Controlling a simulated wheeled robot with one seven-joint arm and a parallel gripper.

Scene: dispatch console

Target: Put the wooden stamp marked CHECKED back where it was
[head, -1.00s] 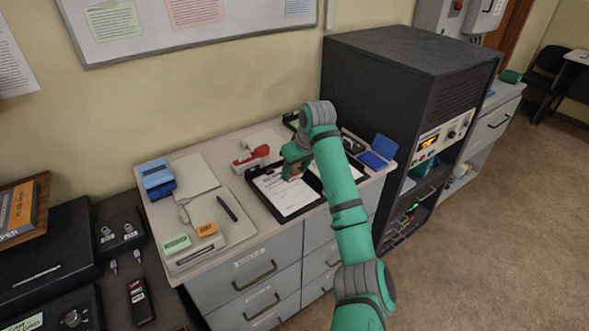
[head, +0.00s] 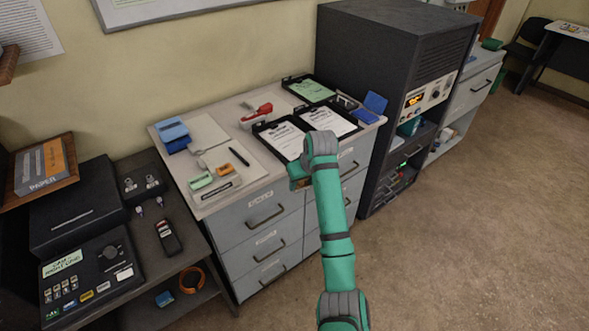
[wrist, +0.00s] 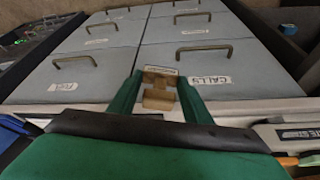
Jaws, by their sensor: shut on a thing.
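My gripper (wrist: 159,95) is shut on a small wooden stamp (wrist: 158,98), seen between the two green fingers in the wrist view. A pale label shows at the stamp's far end, but its words are too small to read. In the head view, a brown bit of the stamp (head: 301,184) shows beside my wrist, in front of the drawer cabinet's edge. My arm hides most of the gripper there. An open blue ink pad (head: 372,106) stands at the right end of the cabinet top, beside a small dark tray (head: 344,104).
Black trays with white papers (head: 284,139) and a green sheet (head: 312,90) lie on the cabinet top (head: 205,208). A tall dark rack (head: 385,60) stands at the right.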

